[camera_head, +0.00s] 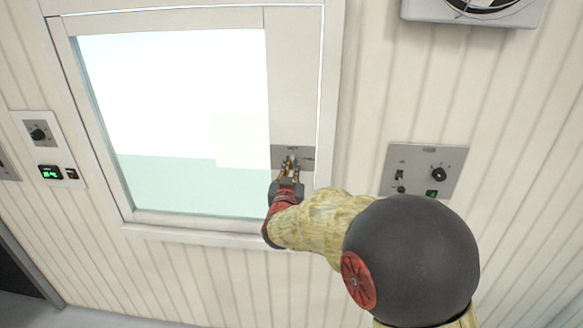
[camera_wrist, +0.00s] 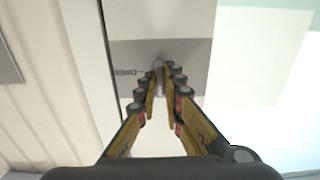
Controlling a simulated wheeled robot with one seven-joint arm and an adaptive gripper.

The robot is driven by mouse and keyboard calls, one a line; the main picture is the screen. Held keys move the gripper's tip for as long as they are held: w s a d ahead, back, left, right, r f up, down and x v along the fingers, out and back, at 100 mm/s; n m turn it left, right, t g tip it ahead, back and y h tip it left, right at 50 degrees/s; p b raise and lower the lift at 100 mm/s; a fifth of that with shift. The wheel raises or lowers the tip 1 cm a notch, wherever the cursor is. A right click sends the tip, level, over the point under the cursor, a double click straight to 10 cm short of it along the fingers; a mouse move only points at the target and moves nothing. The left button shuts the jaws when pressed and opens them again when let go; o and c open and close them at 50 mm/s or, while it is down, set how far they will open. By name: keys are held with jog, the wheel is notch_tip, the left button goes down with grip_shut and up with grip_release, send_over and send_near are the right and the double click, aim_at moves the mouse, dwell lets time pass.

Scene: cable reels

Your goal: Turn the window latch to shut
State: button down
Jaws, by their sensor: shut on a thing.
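The window (camera_head: 190,110) is set in a white frame on the ribbed wall. A grey latch plate (camera_head: 307,153) sits on the wide right stile of its sash, and it also shows in the wrist view (camera_wrist: 196,52). My gripper (camera_head: 290,163) is at this plate, its fingers shut on the latch handle (camera_wrist: 159,66), which is a narrow light grey piece between the fingertips (camera_wrist: 162,75). The handle is mostly hidden by the fingers, so its exact angle is hard to tell. Small lettering that looks like "OPEN" stands beside the handle on the plate.
A grey control panel (camera_head: 447,172) with a knob and switches is on the wall right of the window. Another panel (camera_head: 42,133) with a green display is at the left. A fan housing (camera_head: 530,14) is at the top right. The wall between is clear.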

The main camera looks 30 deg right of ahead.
jog(key=c, duration=2)
grip_release()
jog(key=shift+o, duration=0.4)
jog(key=v, duration=1.2)
jog(key=shift+f, duration=0.1)
